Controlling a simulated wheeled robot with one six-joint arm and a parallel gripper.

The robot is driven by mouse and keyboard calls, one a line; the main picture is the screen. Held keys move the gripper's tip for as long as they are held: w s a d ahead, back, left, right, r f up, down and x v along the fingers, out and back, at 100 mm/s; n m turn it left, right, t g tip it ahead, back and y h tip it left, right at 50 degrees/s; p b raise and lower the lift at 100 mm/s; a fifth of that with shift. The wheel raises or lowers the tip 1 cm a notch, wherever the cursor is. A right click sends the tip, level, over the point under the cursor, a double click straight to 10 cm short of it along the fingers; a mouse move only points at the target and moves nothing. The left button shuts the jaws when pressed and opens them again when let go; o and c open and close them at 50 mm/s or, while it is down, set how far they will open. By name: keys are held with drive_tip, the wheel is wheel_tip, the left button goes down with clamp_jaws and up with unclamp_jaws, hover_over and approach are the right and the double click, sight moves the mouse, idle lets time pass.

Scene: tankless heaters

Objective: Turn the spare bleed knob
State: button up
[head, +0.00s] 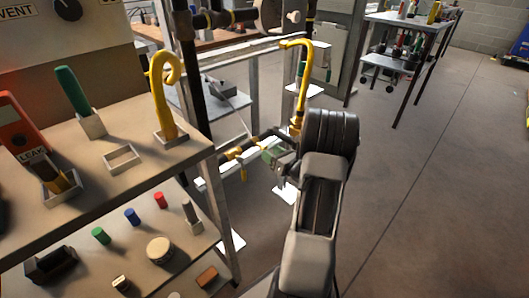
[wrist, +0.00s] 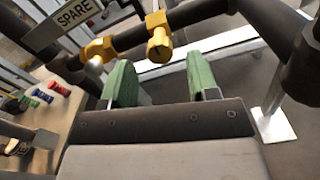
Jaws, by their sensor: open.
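A black pipe in the wrist view carries a "SPARE" label (wrist: 68,22). A yellow knob-like fitting (wrist: 159,46) hangs from this pipe, and a second yellow fitting (wrist: 98,50) with a pale end sits to its left. I cannot tell for sure which is the spare bleed knob. My gripper (wrist: 162,78) has its two green fingers spread apart, with nothing between them. The hanging fitting appears just beyond the gap, apart from the fingers. In the head view, my gripper (head: 275,154) is beside the low pipe with yellow fittings (head: 233,154), partly hidden by my arm.
A bench (head: 130,150) at left holds a green-handled tool (head: 72,88), a yellow hooked piece (head: 163,90) and an orange leak meter (head: 18,130). A yellow bent pipe (head: 303,75) rises behind my gripper.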

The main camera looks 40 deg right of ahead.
drive_tip(key=shift+w+a+b, duration=0.15)
drive_tip(key=shift+w+b, duration=0.1)
drive_tip(key=shift+w, duration=0.75)
drive_tip(key=shift+w+a+b, duration=0.15)
drive_tip(key=shift+w+b, duration=0.05)
drive_tip(key=shift+w, duration=0.8)
drive_tip(key=c, duration=0.9)
